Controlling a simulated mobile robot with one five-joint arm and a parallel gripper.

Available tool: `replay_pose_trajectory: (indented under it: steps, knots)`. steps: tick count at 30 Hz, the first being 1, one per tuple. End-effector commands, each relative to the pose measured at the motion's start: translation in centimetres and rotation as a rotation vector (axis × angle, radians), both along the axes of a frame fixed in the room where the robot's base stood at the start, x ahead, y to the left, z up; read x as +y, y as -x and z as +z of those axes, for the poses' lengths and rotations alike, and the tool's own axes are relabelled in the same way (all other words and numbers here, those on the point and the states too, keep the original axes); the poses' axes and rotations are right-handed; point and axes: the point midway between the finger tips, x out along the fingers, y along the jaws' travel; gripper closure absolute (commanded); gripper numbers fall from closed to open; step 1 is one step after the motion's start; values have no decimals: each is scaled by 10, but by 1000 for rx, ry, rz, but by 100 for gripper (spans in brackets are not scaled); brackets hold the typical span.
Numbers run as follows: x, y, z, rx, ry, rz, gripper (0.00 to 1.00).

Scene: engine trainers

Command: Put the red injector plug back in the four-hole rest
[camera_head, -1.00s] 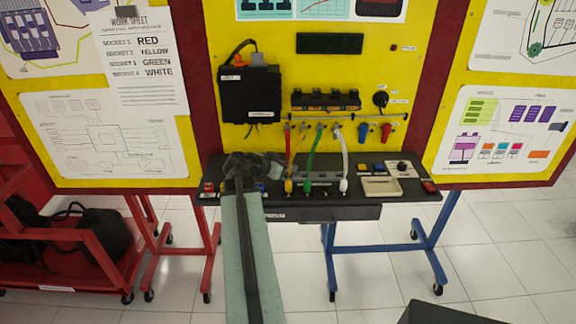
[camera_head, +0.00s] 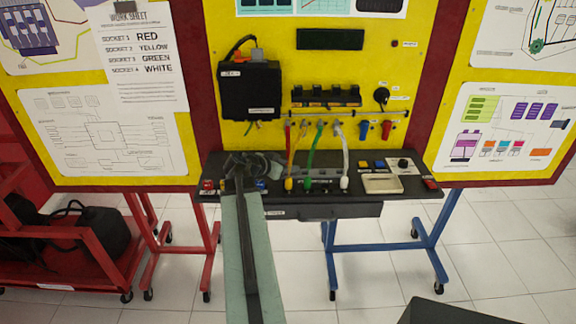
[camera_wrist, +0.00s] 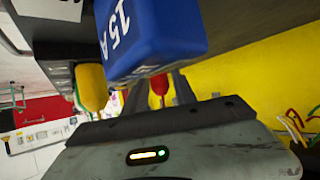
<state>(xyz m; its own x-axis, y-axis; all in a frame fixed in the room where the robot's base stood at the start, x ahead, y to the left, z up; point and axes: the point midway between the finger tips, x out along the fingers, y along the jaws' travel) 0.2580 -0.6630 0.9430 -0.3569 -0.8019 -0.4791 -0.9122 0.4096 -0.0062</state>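A small red plug-like piece (camera_wrist: 158,86) shows in the wrist view, beyond a large blue block marked 15 A (camera_wrist: 150,45). I cannot tell whether my fingers touch it. A yellow plug (camera_wrist: 91,87) is to its left. In the head view, my gripper (camera_head: 252,164) is over the left half of the black shelf (camera_head: 400,205), left of the plugs. Its fingertips are not clear. The yellow plug (camera_head: 289,184), green plug (camera_head: 308,184) and white plug (camera_head: 344,183) stand in a row on the shelf. The rest's holes are too small to make out.
A blue piece (camera_head: 261,185) lies close beside my gripper. Coloured cables (camera_head: 312,150) rise from the plugs to the yellow board (camera_head: 290,70). A pale tray (camera_head: 382,184) and a knob box (camera_head: 403,165) are at the shelf's right. A red cart (camera_head: 85,250) stands left.

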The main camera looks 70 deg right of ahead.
Motion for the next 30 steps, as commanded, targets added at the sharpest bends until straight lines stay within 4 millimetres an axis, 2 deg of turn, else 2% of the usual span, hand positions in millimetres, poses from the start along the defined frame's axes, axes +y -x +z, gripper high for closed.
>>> replay_pose_trajectory:
  steps: [10, 24, 30]
  knots:
    - [3, -1, 4, 0, 0, 0, 68]
    - [34, -14, 32, 1, 0, 0, 68]
    - [36, -16, 32, 0, 0, -1, 68]
